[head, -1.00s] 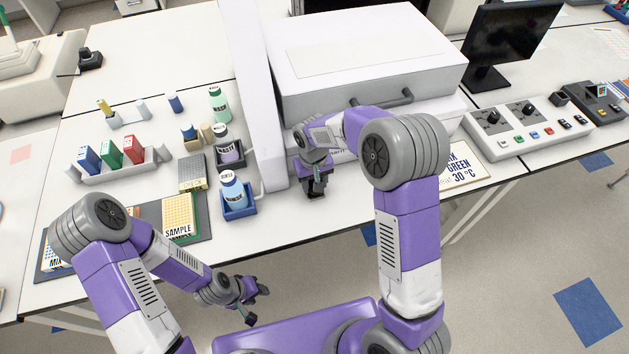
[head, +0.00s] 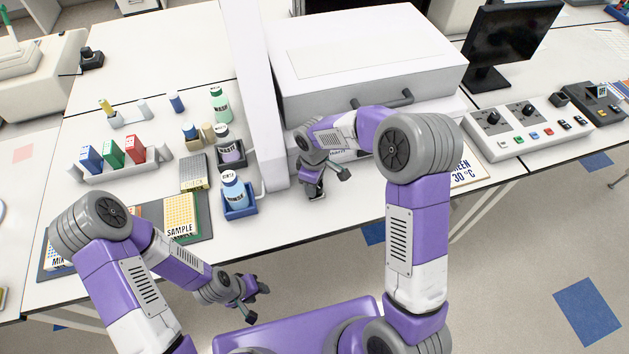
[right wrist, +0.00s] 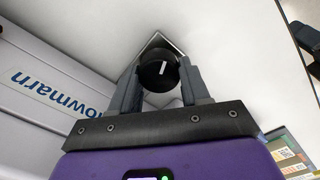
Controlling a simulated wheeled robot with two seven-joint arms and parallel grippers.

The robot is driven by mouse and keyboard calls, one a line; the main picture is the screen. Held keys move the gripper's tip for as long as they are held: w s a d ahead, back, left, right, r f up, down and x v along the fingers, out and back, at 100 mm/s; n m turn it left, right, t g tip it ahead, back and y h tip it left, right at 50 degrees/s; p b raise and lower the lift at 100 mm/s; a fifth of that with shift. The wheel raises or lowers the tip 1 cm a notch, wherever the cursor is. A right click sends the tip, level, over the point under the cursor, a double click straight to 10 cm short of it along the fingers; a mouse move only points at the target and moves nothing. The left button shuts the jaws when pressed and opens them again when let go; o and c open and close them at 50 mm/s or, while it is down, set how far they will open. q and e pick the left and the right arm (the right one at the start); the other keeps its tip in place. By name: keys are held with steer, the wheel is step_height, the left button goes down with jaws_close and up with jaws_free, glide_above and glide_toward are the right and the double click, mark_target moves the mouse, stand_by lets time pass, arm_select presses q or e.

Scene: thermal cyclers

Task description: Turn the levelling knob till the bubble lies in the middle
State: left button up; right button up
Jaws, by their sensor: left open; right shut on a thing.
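The levelling knob, a round black knob (right wrist: 158,72) with a white pointer line, shows in the right wrist view against a white surface. My right gripper (right wrist: 161,76) is shut on it, one finger on each side. In the head view my right gripper (head: 317,184) is low at the front of the big white machine (head: 365,60), and the knob cannot be made out there. The pointer line stands nearly upright in the wrist picture. I cannot make out the bubble in either view. My left gripper (head: 258,302) is open and empty, in front of the bench's front edge.
A blue holder with a wash bottle (head: 233,187) stands left of the machine's white column (head: 250,90). Racks, small bottles and a sample box (head: 181,215) fill the left bench. A control panel (head: 525,127) and monitor (head: 508,35) stand at the right.

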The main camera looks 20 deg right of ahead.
steer(key=shift+n, duration=0.6)
steer(key=o, duration=1.1)
steer(key=shift+c, duration=0.2)
steer(key=shift+r, duration=0.1)
step_height(320, 180, up, 7)
steer(key=shift+r+p, duration=0.2)
steer(key=shift+p, duration=0.15)
